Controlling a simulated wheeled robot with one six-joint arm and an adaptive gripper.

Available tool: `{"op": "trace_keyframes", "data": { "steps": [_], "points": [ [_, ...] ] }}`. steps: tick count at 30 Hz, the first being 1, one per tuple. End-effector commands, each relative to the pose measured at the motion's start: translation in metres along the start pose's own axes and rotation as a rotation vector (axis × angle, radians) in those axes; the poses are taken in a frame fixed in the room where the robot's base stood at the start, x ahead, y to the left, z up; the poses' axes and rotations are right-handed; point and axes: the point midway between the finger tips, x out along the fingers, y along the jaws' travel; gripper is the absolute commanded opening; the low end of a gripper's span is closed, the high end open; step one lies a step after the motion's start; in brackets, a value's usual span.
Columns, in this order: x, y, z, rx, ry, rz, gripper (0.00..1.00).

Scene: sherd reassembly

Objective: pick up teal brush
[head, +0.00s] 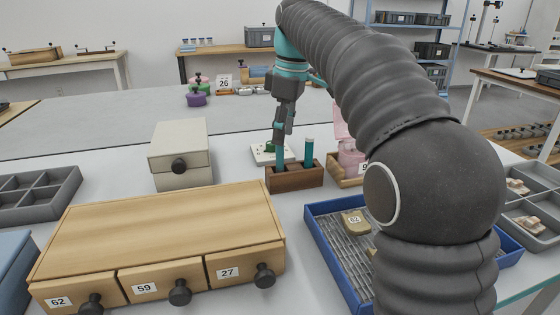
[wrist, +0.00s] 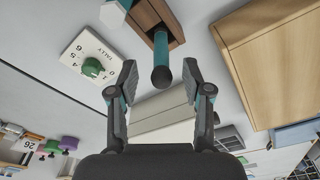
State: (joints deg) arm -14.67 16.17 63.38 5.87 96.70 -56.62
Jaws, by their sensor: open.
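A teal brush (head: 280,156) stands upright in the left part of a small wooden holder (head: 294,179). In the wrist view its dark round-ended handle (wrist: 161,62) points up between my fingers. My gripper (head: 280,138) is right above this brush, pointing down. In the wrist view my gripper (wrist: 159,75) is open, with one finger on each side of the handle and gaps visible. The brushes' lower ends are hidden in the holder.
A white tally board (wrist: 90,57) with a green knob lies behind the holder. A beige box (head: 181,160) and a wooden drawer unit (head: 160,235) stand left and in front. A blue tray (head: 330,250) is front right.

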Motion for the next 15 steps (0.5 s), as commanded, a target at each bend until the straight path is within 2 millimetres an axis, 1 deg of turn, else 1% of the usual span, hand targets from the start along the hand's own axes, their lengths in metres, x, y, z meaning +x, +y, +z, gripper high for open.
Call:
{"op": "trace_keyframes", "data": {
  "steps": [3,8,15],
  "points": [
    [0.01,-0.001,-0.001,-0.001,0.0,0.0,0.49],
    [0.018,-0.001,-0.001,-0.002,0.0,-0.001,0.49],
    [0.051,-0.002,-0.003,-0.002,-0.001,-0.001,0.49]
  ]
}}
